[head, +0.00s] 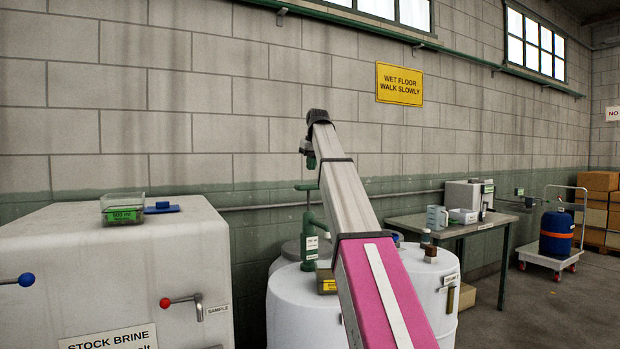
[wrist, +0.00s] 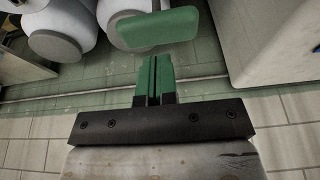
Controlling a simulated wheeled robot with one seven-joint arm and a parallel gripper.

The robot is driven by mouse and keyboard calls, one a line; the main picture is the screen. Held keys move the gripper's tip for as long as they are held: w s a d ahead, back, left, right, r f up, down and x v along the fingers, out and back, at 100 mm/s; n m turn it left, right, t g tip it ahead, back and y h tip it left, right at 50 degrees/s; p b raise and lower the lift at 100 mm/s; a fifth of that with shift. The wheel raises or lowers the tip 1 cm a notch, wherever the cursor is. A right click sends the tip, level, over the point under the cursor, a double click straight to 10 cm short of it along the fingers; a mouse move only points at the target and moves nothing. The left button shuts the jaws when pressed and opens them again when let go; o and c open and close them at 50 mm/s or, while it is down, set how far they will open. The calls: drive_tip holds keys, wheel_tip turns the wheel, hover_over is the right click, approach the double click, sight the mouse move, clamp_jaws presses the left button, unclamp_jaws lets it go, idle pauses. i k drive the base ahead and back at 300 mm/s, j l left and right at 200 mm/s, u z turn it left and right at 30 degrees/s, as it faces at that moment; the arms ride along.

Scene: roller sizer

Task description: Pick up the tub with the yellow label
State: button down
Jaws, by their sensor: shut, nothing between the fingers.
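A small tub with a yellow label (head: 327,285) stands on top of a white drum in the head view. It is beside my arm, which hides part of it. I cannot make it out in the wrist view. My gripper (wrist: 155,65) has green fingers, shut together with nothing between them. It is up near the wall, above and apart from the tub. A clear tub with a green label (head: 123,212) sits on the white tank at the left.
A green hand pump (head: 308,225) rises from the drum behind the tub, and a green part (wrist: 158,28) lies ahead of my fingers. The white tank (head: 110,260) and white drum (head: 290,310) stand close by. A bench (head: 455,226) is farther right.

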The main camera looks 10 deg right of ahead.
sight(324, 280)
drive_tip(key=k, duration=1)
